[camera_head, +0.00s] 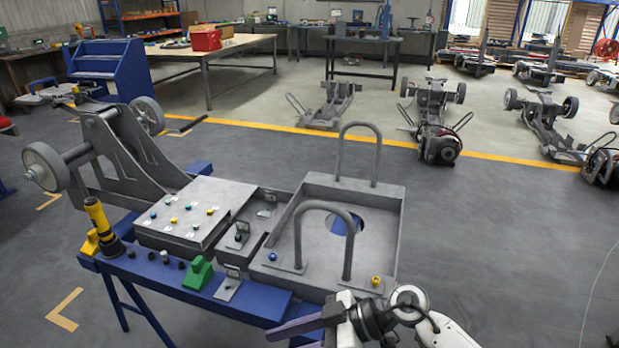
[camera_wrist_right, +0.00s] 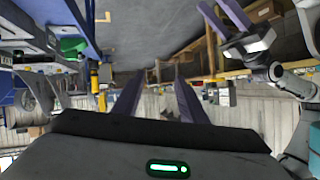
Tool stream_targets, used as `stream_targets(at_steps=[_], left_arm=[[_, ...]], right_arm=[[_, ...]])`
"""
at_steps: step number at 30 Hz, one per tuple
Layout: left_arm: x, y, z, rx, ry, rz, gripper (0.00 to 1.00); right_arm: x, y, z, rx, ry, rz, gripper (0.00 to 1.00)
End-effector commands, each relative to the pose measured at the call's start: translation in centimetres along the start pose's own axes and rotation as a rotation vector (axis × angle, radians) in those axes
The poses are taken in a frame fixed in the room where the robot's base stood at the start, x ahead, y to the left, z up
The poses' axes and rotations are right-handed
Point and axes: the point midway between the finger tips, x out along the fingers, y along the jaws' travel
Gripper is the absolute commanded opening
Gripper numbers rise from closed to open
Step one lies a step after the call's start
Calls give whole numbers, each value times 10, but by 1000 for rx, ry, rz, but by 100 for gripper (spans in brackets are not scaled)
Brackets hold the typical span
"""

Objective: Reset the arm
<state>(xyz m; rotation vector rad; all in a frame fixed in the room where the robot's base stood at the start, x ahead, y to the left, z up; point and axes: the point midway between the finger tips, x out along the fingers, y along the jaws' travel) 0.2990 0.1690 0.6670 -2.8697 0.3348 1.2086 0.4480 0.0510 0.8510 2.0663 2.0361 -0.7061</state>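My right gripper (camera_wrist_right: 157,92) shows two purple fingers spread apart with nothing between them, so it is open and empty. In the head view its arm (camera_head: 409,303) comes in from the lower right, with the fingers pointing left over the front edge of the blue table (camera_head: 190,284). My left gripper (camera_wrist_right: 223,18) shows only in the right wrist view, at the upper right. Its two purple fingers stand apart and appear empty. The left arm is out of the head view.
On the table are a grey tray with two hoop handles (camera_head: 307,210), a box with coloured knobs (camera_head: 190,212), a green block (camera_head: 197,273) and a yellow-black tool (camera_head: 102,222). A wheeled grey frame (camera_head: 125,150) stands behind. Open floor lies right of the table.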

Motion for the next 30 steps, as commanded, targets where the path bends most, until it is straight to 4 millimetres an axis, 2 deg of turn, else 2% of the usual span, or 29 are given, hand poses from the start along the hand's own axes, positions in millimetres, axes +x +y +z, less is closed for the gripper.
stream_targets(at_steps=[1, 4, 6, 8, 11, 14, 15, 18, 21, 25, 27, 30], left_arm=[[0, 0, 1, 0, -2, 0, 38], [-1, 0, 3, -1, -6, 0, 38], [-1, 0, 4, -1, -9, 0, 38], [-1, 0, 5, -2, -11, 0, 38], [-1, 0, 6, -2, -11, 0, 38], [-1, 0, 6, -2, -12, 0, 38], [-1, 0, 6, -2, -12, 0, 38], [-1, 0, 6, -2, -12, 0, 38], [-1, 0, 6, -2, -12, 0, 38], [-1, 1, 6, -2, -12, 0, 38], [-1, 1, 6, -2, -12, 0, 38], [-1, 1, 6, -2, -11, 1, 38]], right_arm=[[7, -13, -18, -26, 173, 23, 38], [-5, -12, -48, -61, 464, 180, 38], [-25, -2, -53, -46, 606, 346, 38], [-46, 10, -42, -9, 676, 511, 38], [-81, 28, 3, 99, 682, 793, 38], [-107, 30, 74, 244, 561, 1024, 38], [-113, 24, 104, 300, 493, 1087, 38], [-121, 0, 173, 433, 305, 1175, 38], [-121, -33, 228, 538, 133, 1188, 38], [-116, -72, 271, 624, -20, 1153, 38], [-114, -85, 283, 647, -67, 1134, 38], [-113, -94, 290, 662, -99, 1117, 38]])
